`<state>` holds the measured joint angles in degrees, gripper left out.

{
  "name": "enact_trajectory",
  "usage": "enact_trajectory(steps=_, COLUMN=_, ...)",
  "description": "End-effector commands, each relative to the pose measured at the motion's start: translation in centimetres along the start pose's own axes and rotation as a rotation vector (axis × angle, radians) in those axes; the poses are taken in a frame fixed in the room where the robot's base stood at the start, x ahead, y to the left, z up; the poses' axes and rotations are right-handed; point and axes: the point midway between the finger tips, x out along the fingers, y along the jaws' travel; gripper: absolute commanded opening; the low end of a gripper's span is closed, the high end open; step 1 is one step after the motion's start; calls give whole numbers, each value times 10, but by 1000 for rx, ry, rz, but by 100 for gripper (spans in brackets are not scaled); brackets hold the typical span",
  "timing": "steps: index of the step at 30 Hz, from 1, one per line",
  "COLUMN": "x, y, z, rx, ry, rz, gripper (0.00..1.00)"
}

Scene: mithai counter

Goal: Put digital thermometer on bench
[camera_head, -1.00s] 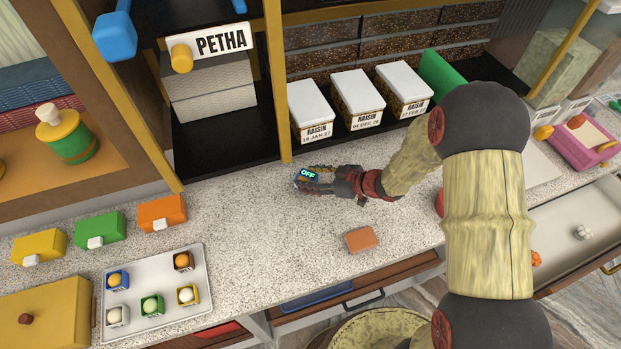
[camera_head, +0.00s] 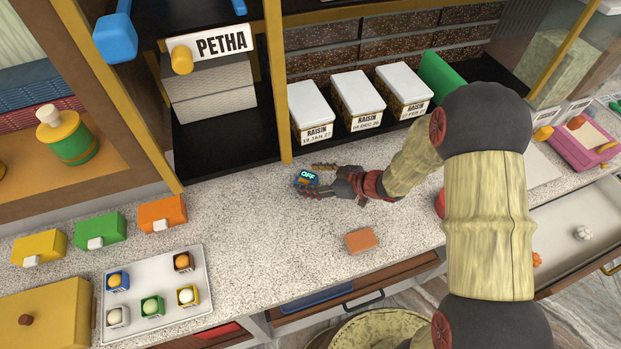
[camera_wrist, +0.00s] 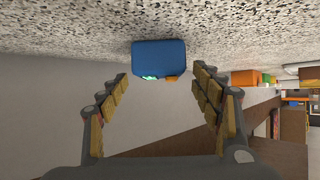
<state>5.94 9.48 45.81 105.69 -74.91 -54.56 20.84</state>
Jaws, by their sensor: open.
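The digital thermometer is a small blue device with a dark screen reading OFF (camera_head: 308,176). It rests on the speckled bench (camera_head: 240,222), in front of the shelf post. In the wrist view the blue thermometer (camera_wrist: 160,58) sits against the speckled surface, just beyond and between the fingertips. My gripper (camera_head: 313,180) is open, with one finger on each side of the thermometer. In the wrist view the two fingers (camera_wrist: 160,77) are spread wide, with a gap between them and the thermometer.
An orange-brown block (camera_head: 362,240) lies nearer the bench's front edge. Three raisin boxes (camera_head: 358,92) stand on the shelf behind. A white tray (camera_head: 150,328) of small sweets and several coloured boxes stand at left. Bench left of my gripper is clear.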

Motion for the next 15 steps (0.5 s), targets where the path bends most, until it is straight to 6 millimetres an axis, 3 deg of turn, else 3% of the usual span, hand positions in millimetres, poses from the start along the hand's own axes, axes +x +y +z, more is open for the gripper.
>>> enact_trajectory(steps=15, x=-97, y=1, z=-1, rx=3, ry=0, rz=4, gripper=65)
